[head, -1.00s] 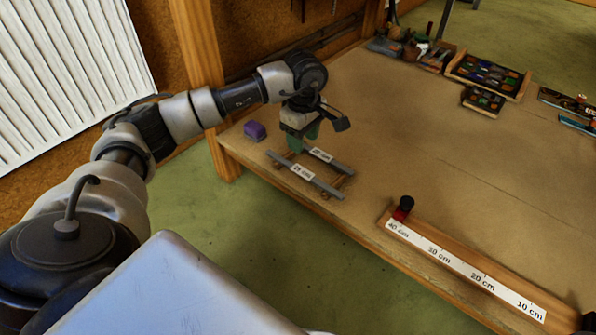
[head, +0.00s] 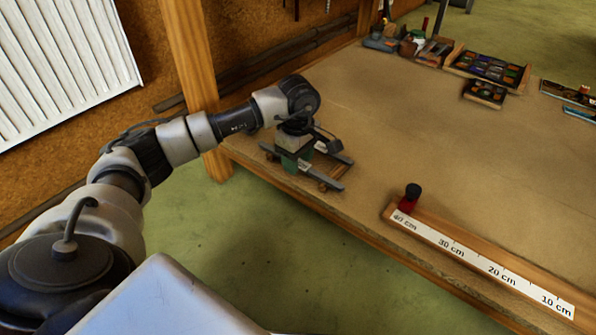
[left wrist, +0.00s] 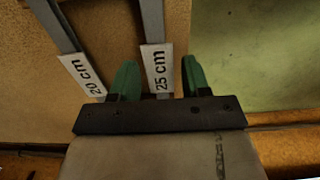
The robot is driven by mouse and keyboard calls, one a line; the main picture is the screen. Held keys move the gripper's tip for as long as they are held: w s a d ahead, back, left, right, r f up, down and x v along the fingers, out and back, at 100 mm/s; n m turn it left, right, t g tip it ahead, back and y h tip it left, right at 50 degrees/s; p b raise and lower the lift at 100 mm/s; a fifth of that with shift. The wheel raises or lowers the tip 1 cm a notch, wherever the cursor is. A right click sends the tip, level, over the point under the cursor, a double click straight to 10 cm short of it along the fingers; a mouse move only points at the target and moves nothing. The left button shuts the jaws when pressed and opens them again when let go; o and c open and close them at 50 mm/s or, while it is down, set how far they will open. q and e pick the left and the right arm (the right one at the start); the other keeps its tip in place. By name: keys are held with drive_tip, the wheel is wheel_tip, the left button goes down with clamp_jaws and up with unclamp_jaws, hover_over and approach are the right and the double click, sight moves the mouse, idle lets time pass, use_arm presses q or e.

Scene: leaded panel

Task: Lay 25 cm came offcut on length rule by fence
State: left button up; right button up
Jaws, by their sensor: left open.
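The 25 cm came offcut (left wrist: 152,18) is a grey bar with a white "25 cm" label. In the left wrist view it runs between the two green fingers of my open left gripper (left wrist: 155,80), with a gap to the right finger. In the head view my left gripper (head: 296,166) is down over this came (head: 331,184) and hides its middle and label. The length rule (head: 476,263) is a wooden strip with a white scale marked 10 to 40 cm, at the table's front edge. A red stop with a black knob (head: 409,199) sits at its 40 cm end. My right gripper is out of view.
A second came, labelled 20 cm (left wrist: 66,45), lies beside the first on a small wooden rack. Trays of coloured glass (head: 488,68) and tools stand at the back. The middle of the table (head: 420,130) is clear.

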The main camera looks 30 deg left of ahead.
use_arm(q)
clamp_jaws()
drive_tip(key=shift+r, duration=0.15)
